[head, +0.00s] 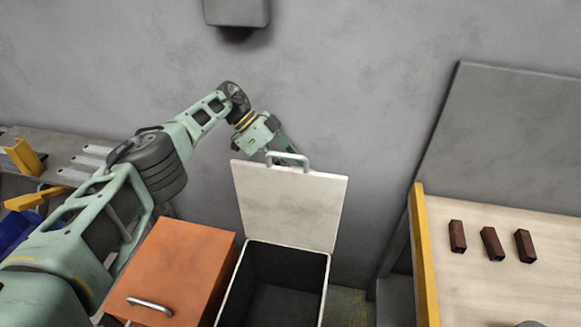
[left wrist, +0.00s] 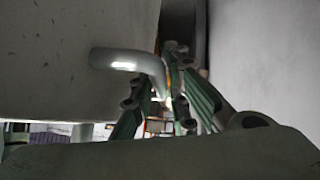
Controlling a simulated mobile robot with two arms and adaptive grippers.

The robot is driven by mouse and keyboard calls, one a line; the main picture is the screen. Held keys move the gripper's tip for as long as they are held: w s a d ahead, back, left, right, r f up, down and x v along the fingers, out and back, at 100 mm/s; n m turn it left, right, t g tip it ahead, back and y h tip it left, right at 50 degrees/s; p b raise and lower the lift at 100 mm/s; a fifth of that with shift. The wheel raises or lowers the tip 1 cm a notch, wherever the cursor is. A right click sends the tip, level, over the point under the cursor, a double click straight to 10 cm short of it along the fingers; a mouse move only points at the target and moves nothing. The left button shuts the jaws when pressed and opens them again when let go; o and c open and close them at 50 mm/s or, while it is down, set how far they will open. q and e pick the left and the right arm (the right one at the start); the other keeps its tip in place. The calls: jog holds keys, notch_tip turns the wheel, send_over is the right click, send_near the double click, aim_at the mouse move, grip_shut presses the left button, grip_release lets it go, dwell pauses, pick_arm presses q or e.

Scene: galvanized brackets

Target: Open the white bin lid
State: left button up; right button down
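The white bin lid (head: 290,205) stands raised, nearly upright, at the back of the white bin (head: 327,275). The bin's dark inside shows open and looks empty. A grey bar handle (head: 292,156) is on the lid's top edge; it shows large in the left wrist view (left wrist: 125,59). My left gripper (head: 283,153) is at this handle, coming from behind the lid. In the left wrist view its green fingers (left wrist: 168,90) close in around one end of the handle and appear shut on it. The exact contact is partly hidden.
An orange bin (head: 185,262) with a shut lid stands directly left of the white bin. A pale table (head: 480,290) with a yellow edge and three dark brown blocks (head: 491,244) is at the right. A grey wall (head: 330,90) stands close behind.

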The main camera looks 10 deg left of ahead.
pick_arm(q)
jog(key=shift+o, duration=1.3)
jog(key=shift+w, duration=0.1)
jog(key=shift+r, duration=0.15)
pick_arm(e)
jog(key=shift+w+a, duration=0.15)
jog(key=shift+w, duration=0.4)
pick_arm(q)
notch_tip(320, 180, up, 10)
jog(key=shift+f, duration=0.1)
pick_arm(e)
jog(key=shift+s, duration=0.15)
jog(key=shift+r, duration=0.1)
